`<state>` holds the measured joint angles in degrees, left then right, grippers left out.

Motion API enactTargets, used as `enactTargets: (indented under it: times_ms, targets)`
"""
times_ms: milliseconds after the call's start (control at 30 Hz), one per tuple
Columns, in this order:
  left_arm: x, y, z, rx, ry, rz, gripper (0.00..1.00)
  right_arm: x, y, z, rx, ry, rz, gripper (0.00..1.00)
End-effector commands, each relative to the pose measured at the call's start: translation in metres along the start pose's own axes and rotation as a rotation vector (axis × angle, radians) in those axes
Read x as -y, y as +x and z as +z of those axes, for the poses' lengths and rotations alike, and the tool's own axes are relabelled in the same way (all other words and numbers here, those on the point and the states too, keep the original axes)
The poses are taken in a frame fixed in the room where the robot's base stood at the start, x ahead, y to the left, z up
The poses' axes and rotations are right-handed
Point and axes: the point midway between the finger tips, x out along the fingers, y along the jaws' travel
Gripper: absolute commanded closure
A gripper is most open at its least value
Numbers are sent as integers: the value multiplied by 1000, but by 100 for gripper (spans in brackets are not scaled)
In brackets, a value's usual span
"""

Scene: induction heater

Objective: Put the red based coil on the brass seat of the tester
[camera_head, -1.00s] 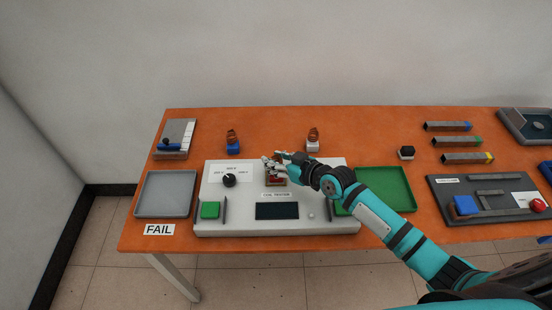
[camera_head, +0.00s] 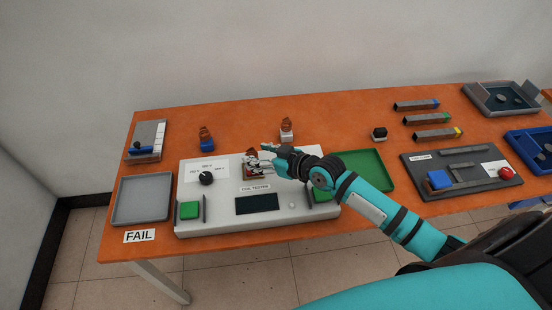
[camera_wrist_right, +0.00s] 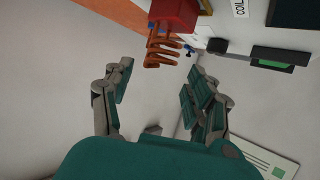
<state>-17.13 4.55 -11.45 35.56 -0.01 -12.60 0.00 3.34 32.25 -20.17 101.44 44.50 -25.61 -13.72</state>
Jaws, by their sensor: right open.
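The red based coil has a red block and an orange copper winding, clearest in the right wrist view (camera_wrist_right: 176,14). In the head view its red part (camera_head: 251,171) shows at the seat area of the white coil tester (camera_head: 222,215), partly hidden by my right gripper (camera_head: 258,158). The brass seat is mostly hidden, so I cannot tell how squarely the base rests on it. My right gripper's fingers are apart in the wrist view (camera_wrist_right: 158,70), and the winding lies just beyond their tips, not gripped. My left gripper is not in view.
A blue based coil (camera_head: 206,140) and a white based coil (camera_head: 287,131) stand behind the tester. A grey tray (camera_head: 143,199) is at its left and a green tray (camera_head: 365,170) at its right. The tester has a black knob (camera_head: 206,178) near the seat.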

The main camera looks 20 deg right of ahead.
Motion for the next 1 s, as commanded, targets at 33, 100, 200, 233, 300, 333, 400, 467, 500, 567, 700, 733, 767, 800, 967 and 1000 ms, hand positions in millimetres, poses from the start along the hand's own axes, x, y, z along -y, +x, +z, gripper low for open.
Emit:
enactTargets:
  times_ms: [33,100,200,233,300,333,400,467,500,567,700,733,767,800,967,1000]
  targets:
    - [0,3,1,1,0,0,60,-1,-12,3,3,-4,1,43]
    - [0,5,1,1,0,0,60,0,-28,2,2,-5,-1,43]
    - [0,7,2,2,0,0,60,0,-48,3,3,-4,0,43]
    - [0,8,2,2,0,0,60,1,-54,3,3,-4,-1,43]
    - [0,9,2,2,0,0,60,0,-64,3,3,-3,0,43]
    - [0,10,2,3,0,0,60,0,-68,2,2,-2,0,43]
    - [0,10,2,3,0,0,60,-1,-75,2,2,-1,1,43]
    - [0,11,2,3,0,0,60,0,-80,1,1,-1,-1,43]
    - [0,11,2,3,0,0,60,0,-81,1,1,-1,-1,43]
    - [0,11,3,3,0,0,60,0,-83,0,1,-1,0,43]
    - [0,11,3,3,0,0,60,0,-83,0,0,-1,0,43]
    - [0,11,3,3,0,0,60,0,-83,0,0,-1,0,43]
    - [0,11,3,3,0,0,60,0,-83,0,0,-1,0,43]
    - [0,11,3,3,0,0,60,0,-83,0,0,-1,0,43]
    - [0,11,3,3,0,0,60,0,-83,0,0,-1,0,43]
    - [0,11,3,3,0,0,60,0,-83,0,0,0,0,43]
